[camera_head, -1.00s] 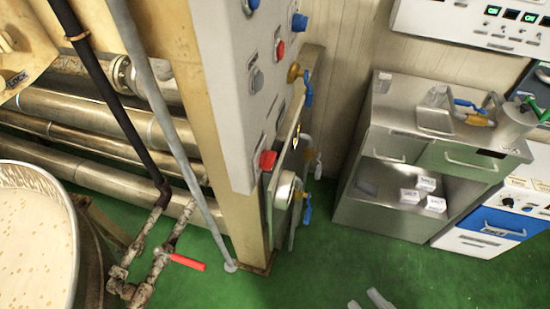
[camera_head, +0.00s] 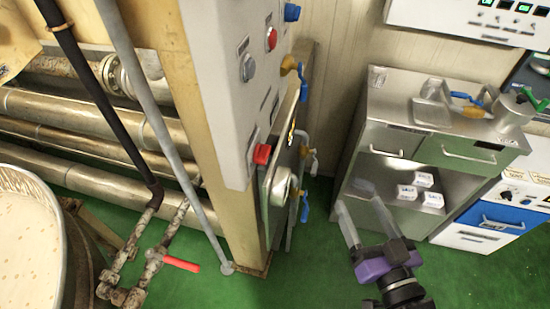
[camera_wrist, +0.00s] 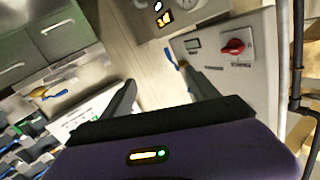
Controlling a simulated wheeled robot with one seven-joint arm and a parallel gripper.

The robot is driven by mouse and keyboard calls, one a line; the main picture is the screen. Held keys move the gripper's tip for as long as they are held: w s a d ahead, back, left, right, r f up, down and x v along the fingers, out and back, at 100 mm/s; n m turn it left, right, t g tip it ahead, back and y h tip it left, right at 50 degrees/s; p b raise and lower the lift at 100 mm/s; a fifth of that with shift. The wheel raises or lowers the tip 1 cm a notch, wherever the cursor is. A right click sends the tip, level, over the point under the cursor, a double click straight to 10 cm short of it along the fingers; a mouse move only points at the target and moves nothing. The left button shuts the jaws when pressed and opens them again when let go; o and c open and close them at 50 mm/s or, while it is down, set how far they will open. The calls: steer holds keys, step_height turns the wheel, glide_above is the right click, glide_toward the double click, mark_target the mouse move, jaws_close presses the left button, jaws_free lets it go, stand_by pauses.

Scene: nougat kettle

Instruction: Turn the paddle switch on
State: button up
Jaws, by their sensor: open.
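A red paddle-like switch (camera_head: 262,154) sits low on the grey control panel (camera_head: 226,110) beside the tan post. In the wrist view, a red knob (camera_wrist: 235,47) on a light panel (camera_wrist: 236,60), on the right, appears to be the same switch. My gripper (camera_head: 363,212) is in front of the steel cabinet, right of the panel and apart from it. Its fingers are spread and empty. In the wrist view my gripper (camera_wrist: 157,78) has the panel and the red knob beyond its right finger.
Blue-handled valves (camera_head: 304,206) stick out by the post. A red-handled pipe valve (camera_head: 180,263) is low at the left, near a large kettle (camera_head: 60,240). The steel cabinet (camera_head: 400,88) holds small boxes. Green floor (camera_head: 310,275) is open between post and cabinet.

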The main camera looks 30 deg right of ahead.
mark_target(269, 154)
steer(key=w+d+n+y+b, duration=0.1)
steer(key=w+d+y+b, duration=0.35)
steer(key=w, duration=1.05)
step_height(269, 154, up, 5)
steer(key=w+a+n+y+p, duration=0.1)
steer(key=w+a+n+y, duration=0.1)
steer(key=n+y, duration=0.6)
steer(key=s+a+n+g+y, duration=0.4)
steer(key=a+n+y, duration=0.2)
steer(key=a, duration=0.1)
steer(key=shift+f+p+x, duration=0.2)
steer(key=shift+p+x, duration=0.4)
steer(key=shift+x, duration=1.2)
steer(key=shift+f+p+x, duration=0.15)
steer(key=shift+p+x, duration=0.45)
steer(key=shift+x, duration=1.15)
steer(key=shift+w, duration=0.1)
steer(key=c, duration=1.4)
steer(key=shift+o, duration=0.2)
